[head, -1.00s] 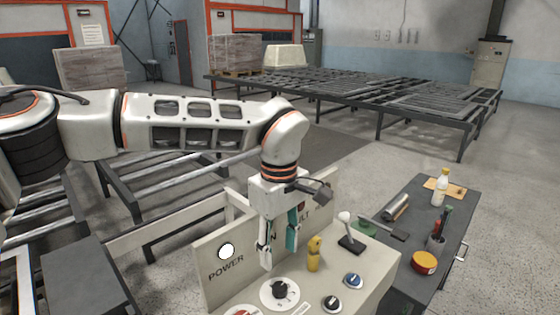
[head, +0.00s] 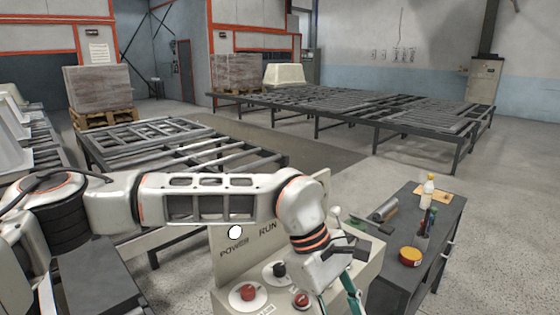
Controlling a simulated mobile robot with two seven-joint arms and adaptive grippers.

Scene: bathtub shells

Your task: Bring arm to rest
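My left arm comes in from the left and bends down at its wrist over the control panel (head: 228,262). My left gripper (head: 338,303) is low at the bottom edge of the head view, over the panel's right part. Its fingers stand apart with nothing seen between them; their tips are at or past the frame edge. The panel has a lit white lamp (head: 235,232), a red knob (head: 249,293), a black knob (head: 279,269) and a red button (head: 301,299). My arm hides some of its controls. My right gripper is not in view.
A dark side table (head: 437,222) at right holds a bottle (head: 428,190), a round yellow-red tin (head: 410,256) and a metal cylinder (head: 385,210). Roller conveyors (head: 170,140) stand behind my arm. The floor at right is clear.

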